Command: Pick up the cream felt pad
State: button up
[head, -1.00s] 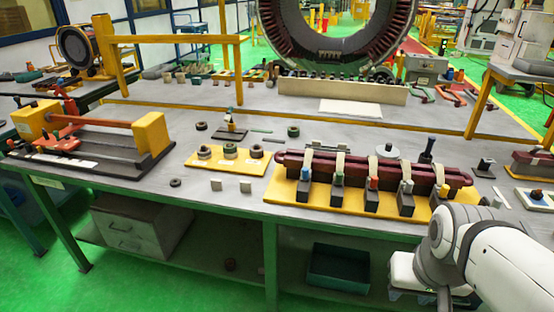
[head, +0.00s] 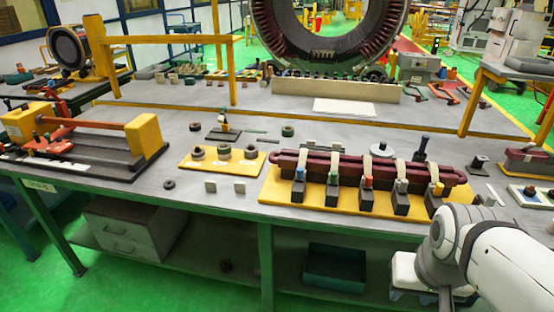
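I cannot tell for sure which one is the cream felt pad. My arm shows at the lower right, well away from both pads, but my gripper is outside the picture.
A yellow fixture board (head: 280,201) with a dark red coil and clamps lies right of the pads. A black ring (head: 169,185) lies to their left, before a yellow-and-black winding rig (head: 146,137). The bench front around the pads is mostly clear.

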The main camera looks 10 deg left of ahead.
aim_at(240, 187)
jog(key=z, duration=3.2)
jog(key=k, duration=2.75)
jog(key=u, duration=1.55)
jog(key=i, duration=1)
